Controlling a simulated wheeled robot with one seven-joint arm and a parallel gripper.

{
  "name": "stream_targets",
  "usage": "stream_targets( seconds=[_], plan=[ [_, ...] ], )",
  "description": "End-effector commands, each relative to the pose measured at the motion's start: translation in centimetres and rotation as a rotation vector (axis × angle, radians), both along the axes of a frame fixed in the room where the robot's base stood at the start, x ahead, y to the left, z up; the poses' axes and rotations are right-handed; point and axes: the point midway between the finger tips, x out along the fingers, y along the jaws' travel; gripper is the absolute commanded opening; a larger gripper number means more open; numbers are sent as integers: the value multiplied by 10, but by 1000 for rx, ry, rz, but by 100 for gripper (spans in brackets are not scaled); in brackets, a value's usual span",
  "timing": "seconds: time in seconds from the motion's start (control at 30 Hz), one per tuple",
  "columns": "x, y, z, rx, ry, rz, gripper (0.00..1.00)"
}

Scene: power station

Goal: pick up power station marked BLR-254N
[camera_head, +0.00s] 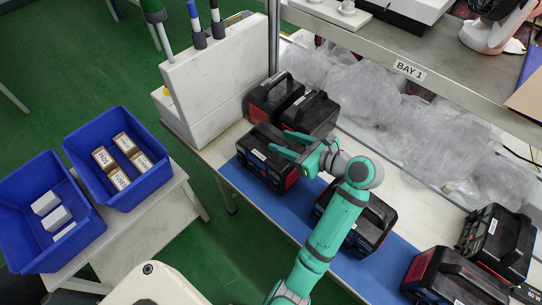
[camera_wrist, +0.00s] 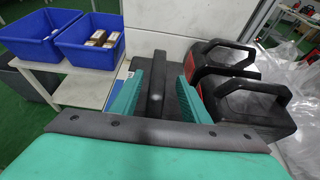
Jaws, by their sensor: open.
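Several black-and-red power stations with top handles stand on the bench; I cannot read BLR-254N on any of them. One power station (camera_head: 262,172) stands at the left end of the blue mat (camera_head: 233,178). My gripper (camera_head: 290,153) is open over it. In the wrist view, the black handle (camera_wrist: 155,80) of this power station lies between the two green fingers of my gripper (camera_wrist: 157,92), with no clear grip on it. A second power station (camera_head: 352,238) stands on the mat, partly hidden by my arm.
Two power stations (camera_head: 270,100) (camera_head: 312,112) stand close behind, beside a white panel (camera_head: 215,85). Two more (camera_head: 440,280) (camera_head: 497,238) stand at the right. A shelf marked BAY 1 (camera_head: 408,70) overhangs plastic wrap (camera_head: 375,105). Blue bins (camera_head: 165,180) hold boxes at left.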

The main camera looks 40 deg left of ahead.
Motion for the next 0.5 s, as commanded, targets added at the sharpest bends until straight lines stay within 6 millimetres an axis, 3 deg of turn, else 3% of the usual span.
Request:
stream_targets(
  seconds=[0.5],
  plan=[
    [-2, 52, -19, 0, 0, 6, 42]
  ],
)
